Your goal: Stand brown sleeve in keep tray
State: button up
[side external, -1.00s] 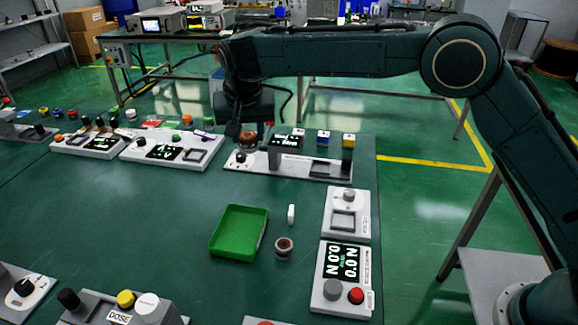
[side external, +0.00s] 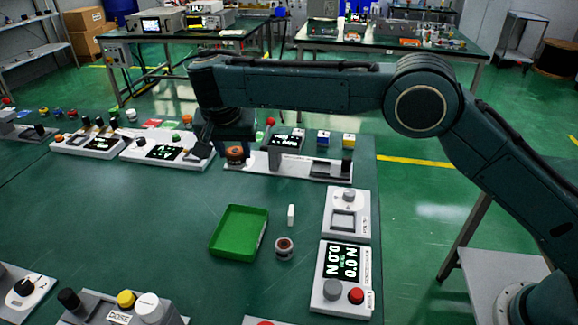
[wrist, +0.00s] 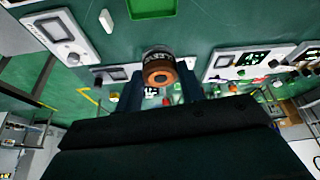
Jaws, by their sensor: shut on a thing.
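My gripper (side external: 222,150) is shut on the brown sleeve (side external: 236,154), a short cylinder with an orange-brown ring end, held near the left end of the back white panel. In the wrist view the sleeve (wrist: 158,70) sits between the two fingers, its ringed end with a dark hole facing the camera and a dark grey body behind. Whether it touches the panel I cannot tell. A green tray (side external: 214,247) lies on the table, apart from the gripper and seemingly empty; part of it shows in the wrist view (wrist: 152,14).
A small grey cylinder with a reddish-brown top (side external: 283,248) and a white block (side external: 291,215) stand right of the tray. White instrument panels (side external: 345,275) line the right side, with more (side external: 165,153) at the back left. The table left of the tray is clear.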

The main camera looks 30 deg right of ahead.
notch_tip(320, 180, down, 14)
jog(key=shift+f, duration=0.2)
jog(key=shift+f, duration=0.1)
jog(key=shift+f, duration=2.05)
jog(key=o, duration=1)
jog(key=shift+f, duration=0.1)
jog(key=v, duration=1.2)
jog(key=shift+d, duration=0.1)
